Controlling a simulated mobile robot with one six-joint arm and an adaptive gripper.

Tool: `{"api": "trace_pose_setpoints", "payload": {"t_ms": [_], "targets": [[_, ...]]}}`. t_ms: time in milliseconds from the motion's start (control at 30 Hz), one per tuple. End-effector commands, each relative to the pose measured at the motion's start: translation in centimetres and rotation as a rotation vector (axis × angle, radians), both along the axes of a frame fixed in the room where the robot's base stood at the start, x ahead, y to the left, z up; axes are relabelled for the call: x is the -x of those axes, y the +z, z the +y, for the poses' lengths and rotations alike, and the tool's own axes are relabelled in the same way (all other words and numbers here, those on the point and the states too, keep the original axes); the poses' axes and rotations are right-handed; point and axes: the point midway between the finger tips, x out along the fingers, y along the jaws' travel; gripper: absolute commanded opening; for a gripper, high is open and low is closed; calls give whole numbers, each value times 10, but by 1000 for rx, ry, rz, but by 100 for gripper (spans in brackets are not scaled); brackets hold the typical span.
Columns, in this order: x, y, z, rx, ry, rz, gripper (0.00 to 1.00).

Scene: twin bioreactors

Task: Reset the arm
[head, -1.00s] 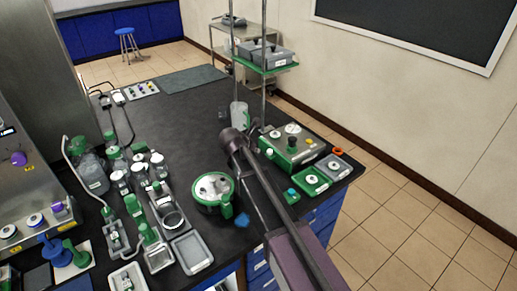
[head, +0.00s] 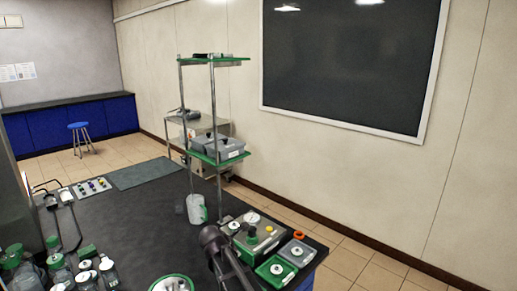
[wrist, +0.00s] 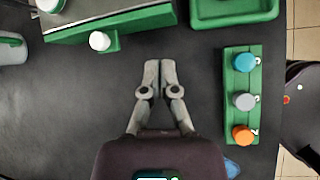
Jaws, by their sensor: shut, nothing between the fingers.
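My gripper shows in the wrist view (wrist: 160,78), with its two grey fingertips together and nothing between them. It hangs over the bare dark bench top (wrist: 85,110). In the head view my dark arm reaches in from the bottom edge, and the fingertips cannot be made out there. A green block with blue, grey and orange knobs (wrist: 241,85) lies to the right of the fingers in the wrist view, apart from them.
A green-sided device (head: 252,236) and a green tray (head: 276,270) stand near the bench's right edge. A green-shelved rack (head: 217,158) rises behind a white beaker (head: 196,209). Bottles (head: 88,274) crowd the lower left. The middle of the bench (head: 130,235) is clear.

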Motion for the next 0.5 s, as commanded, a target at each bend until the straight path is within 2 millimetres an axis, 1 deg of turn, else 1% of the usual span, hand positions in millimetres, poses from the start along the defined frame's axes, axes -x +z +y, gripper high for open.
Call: {"api": "trace_pose_setpoints", "payload": {"t_ms": [33,100,300,500], "targets": [[9,-3,-21,-49,-83,1,0],[18,-7,-43,-122,-204,-2,0],[47,-18,-101,-314,-559,-11,0],[81,-27,-151,-481,-927,-24,0]]}}
